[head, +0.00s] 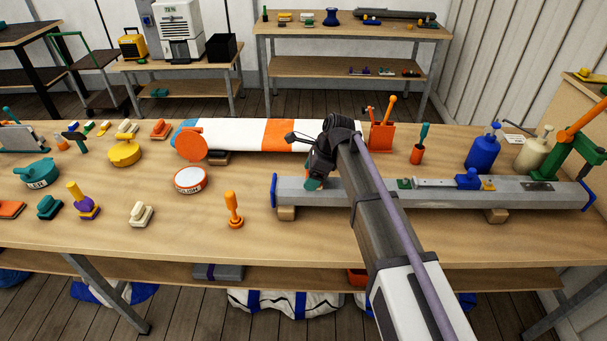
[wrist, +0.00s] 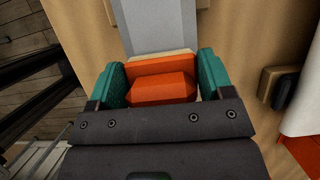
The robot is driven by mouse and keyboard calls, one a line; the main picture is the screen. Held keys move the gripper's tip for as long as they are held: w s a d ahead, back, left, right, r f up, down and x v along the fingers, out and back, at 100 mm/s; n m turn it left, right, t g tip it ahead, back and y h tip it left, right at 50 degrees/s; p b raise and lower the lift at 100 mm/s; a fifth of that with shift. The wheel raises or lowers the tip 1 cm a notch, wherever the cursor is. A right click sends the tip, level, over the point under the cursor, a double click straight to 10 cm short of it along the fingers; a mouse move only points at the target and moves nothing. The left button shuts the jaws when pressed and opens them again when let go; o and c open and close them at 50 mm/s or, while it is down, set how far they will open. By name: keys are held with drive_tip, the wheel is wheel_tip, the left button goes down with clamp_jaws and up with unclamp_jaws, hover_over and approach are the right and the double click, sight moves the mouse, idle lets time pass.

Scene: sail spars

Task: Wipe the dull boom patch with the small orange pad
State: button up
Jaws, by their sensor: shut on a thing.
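The small orange pad (wrist: 160,90) has a raised orange grip and a pale edge below it. My gripper (head: 313,184) is shut on it, with teal fingers on both sides of the grip in the wrist view. The boom (head: 420,197) is a long grey spar lying across two wooden blocks, with blue end fittings. My gripper is over its left part, and the boom (wrist: 157,28) runs away beyond the pad. I cannot tell whether the pad touches it. A darker patch (head: 539,187) shows near the boom's right end; I cannot tell if it is the dull one.
Along the boom are fittings and a blue cleat (head: 468,180). An orange tool holder (head: 382,134) and blue bottle (head: 482,150) stand behind it. A rolled white and orange sail (head: 235,135) lies behind left. An orange upright tool (head: 233,207) stands left of the boom.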

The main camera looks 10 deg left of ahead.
sight(324, 184)
drive_tip(key=shift+w+d+f, duration=0.1)
drive_tip(key=shift+w+d, duration=0.1)
drive_tip(key=shift+d, duration=1.6)
drive_tip(key=shift+w+d, duration=0.3)
drive_tip(key=shift+d, duration=1.3)
drive_tip(key=shift+w+d, duration=0.25)
drive_tip(key=shift+d, duration=1.35)
drive_tip(key=shift+w+d, duration=0.3)
drive_tip(key=shift+d, duration=1.3)
wheel_tip(324, 184, up, 6)
drive_tip(key=p, duration=0.5)
drive_tip(key=shift+a+p, duration=0.1)
drive_tip(key=shift+p, duration=0.3)
wheel_tip(324, 184, up, 3)
drive_tip(key=p, duration=0.3)
